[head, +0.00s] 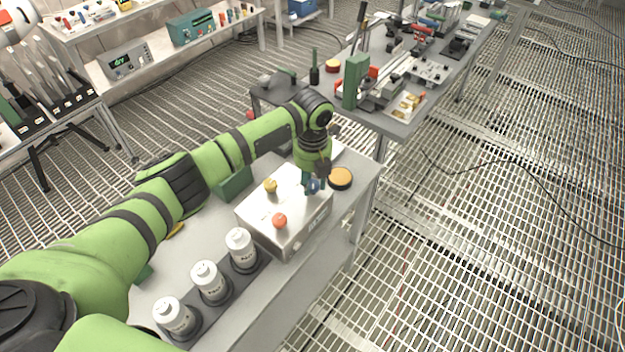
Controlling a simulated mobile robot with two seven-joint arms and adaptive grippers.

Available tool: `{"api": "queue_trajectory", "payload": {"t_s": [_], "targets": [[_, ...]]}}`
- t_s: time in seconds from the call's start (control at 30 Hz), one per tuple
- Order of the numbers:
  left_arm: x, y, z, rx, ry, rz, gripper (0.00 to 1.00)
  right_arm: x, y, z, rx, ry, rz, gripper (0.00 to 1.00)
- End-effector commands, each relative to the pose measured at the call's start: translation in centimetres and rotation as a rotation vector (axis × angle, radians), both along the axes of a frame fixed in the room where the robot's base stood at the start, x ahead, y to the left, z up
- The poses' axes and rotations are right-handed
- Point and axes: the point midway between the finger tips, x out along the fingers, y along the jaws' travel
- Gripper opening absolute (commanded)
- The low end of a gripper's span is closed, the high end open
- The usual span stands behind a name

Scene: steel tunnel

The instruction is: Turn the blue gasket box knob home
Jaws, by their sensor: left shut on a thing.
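A silver metal box (283,219) sits on the near grey table. On its top are a yellow knob (271,188), a red-orange knob (280,220) and a blue knob (313,186) at the far right corner. My left gripper (314,183) reaches down from above and is shut on the blue knob. Its fingers cover part of the knob, so the knob's turn angle is hard to read. The rest of my left arm (215,160) stretches across the table from the left. My right gripper is not in view.
Several white bottles (240,248) stand in a dark holder (218,292) left of the box. An orange-yellow round tin (341,177) lies close to the box's right. A cluttered bench (405,128) stands behind. Open grating floor lies to the right.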

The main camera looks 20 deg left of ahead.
Motion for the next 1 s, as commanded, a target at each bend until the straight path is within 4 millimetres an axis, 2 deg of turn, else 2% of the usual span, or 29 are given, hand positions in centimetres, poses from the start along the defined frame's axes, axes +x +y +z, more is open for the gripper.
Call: {"api": "queue_trajectory", "payload": {"t_s": [0.5,0.53,0.57,0.6,0.9,1.0], "targets": [[-0.3,-0.17,-0.24,-0.002,0.01,-0.021,0.02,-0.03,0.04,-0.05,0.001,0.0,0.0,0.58],[-0.3,-0.17,-0.24,-0.002,0.01,-0.021,0.43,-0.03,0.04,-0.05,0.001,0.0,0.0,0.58],[-0.31,-0.17,-0.25,-0.002,0.01,-0.021,0.55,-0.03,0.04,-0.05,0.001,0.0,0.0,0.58],[-0.3,-0.16,-0.25,-0.002,0.01,-0.021,0.58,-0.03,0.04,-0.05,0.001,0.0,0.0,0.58],[-0.12,-0.03,-0.05,-0.001,0.004,-0.018,0.58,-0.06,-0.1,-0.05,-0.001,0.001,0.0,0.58],[-0.03,-0.04,0.57,-0.001,0.002,-0.018,0.58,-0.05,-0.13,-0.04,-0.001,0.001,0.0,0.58]]}}
